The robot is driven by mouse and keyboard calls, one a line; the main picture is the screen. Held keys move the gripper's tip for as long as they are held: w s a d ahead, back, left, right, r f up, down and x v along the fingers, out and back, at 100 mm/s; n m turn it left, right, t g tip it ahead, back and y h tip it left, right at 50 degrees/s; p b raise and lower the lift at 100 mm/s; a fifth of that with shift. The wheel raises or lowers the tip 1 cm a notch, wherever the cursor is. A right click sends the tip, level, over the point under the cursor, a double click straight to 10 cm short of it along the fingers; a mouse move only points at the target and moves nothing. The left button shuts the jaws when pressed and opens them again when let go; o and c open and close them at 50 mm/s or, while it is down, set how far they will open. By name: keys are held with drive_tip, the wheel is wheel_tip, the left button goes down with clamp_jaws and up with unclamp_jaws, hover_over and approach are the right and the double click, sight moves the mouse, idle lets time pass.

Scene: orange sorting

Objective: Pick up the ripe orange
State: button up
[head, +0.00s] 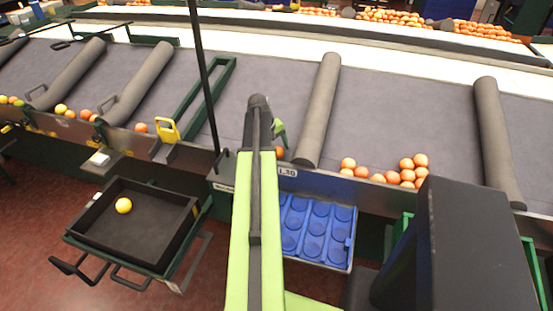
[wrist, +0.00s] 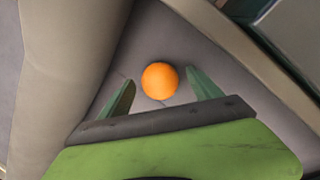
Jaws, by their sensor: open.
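One orange (wrist: 160,80) lies on the grey sorting surface in the wrist view, in front of and between my gripper's two green fingers. My gripper (wrist: 160,94) is open, and a gap shows between each finger and the orange. In the head view this orange (head: 280,153) shows only in part beside the end of my arm. One green finger of my gripper (head: 279,130) shows just above it; the rest is hidden by the arm. Several other oranges (head: 407,175) lie in a group at the belt's front edge to the right.
A padded grey roller (head: 318,110) lies close to the right of my gripper in the head view. A blue tray (head: 345,215) with round hollows is below the belt edge. A black bin (head: 150,238) holding one yellow fruit (head: 124,205) stands at lower left.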

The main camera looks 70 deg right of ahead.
sight(279, 148)
drive_tip(key=shift+r, duration=0.15)
drive_tip(key=c, duration=1.5)
drive_tip(key=shift+r+p, duration=0.5)
drive_tip(key=shift+p, duration=0.05)
wheel_tip(279, 148, up, 4)
drive_tip(key=p, duration=0.4)
drive_tip(key=s+a+r+p, duration=0.2)
drive_tip(key=a, duration=0.1)
drive_tip(key=s+a+r+p, duration=0.2)
drive_tip(key=s, duration=0.1)
drive_tip(key=s+a+r+p, duration=0.2)
drive_tip(key=s+a, duration=0.1)
drive_tip(key=shift+a, duration=0.35)
drive_tip(key=shift+r, duration=0.15)
